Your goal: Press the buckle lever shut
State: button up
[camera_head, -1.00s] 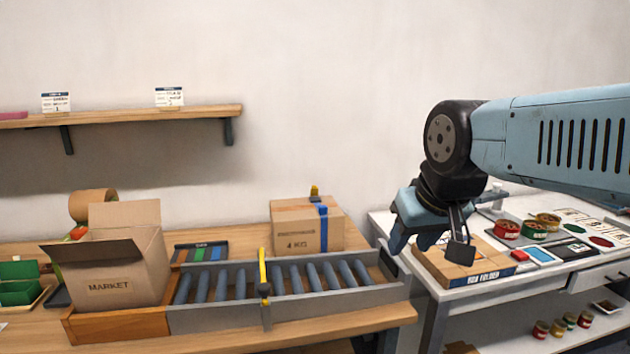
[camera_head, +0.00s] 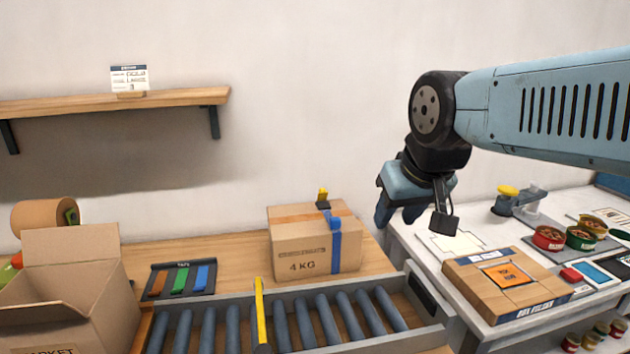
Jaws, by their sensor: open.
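A closed brown carton (camera_head: 300,262) marked 4 KG stands on the wooden table behind the roller track. A blue strap (camera_head: 336,250) runs down its front and over its top. A small dark piece with a raised yellow part (camera_head: 322,195) shows at the carton's top back edge, by the strap; it may be the buckle and lever, but it is too small to tell. My gripper (camera_head: 398,212) hangs open and empty to the right of the carton in the picture, apart from it, with its fingers pointing down.
A roller track (camera_head: 390,340) with a yellow upright strip (camera_head: 261,312) lies in front. An open market box (camera_head: 75,250) stands at left, beside a tape tray (camera_head: 183,280). A white bench (camera_head: 405,238) at right holds a flat carton (camera_head: 505,285) and several tins. A shelf (camera_head: 110,102) hangs behind.

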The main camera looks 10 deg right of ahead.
jog(key=shift+w+a, duration=0.1)
jog(key=shift+w, duration=0.05)
jog(key=shift+o, duration=0.4)
jog(key=shift+w+r, duration=0.1)
jog(key=w+r+g, duration=0.1)
jog(key=w+r, duration=0.4)
jog(key=w, duration=0.6)
jog(key=g, duration=0.5)
send_over(322, 195)
jog(key=w, duration=0.1)
notch_tip(322, 195, down, 6)
jog(key=f, duration=1.4)
jog(key=shift+w+d+f, duration=0.15)
jog(key=shift+d, duration=0.05)
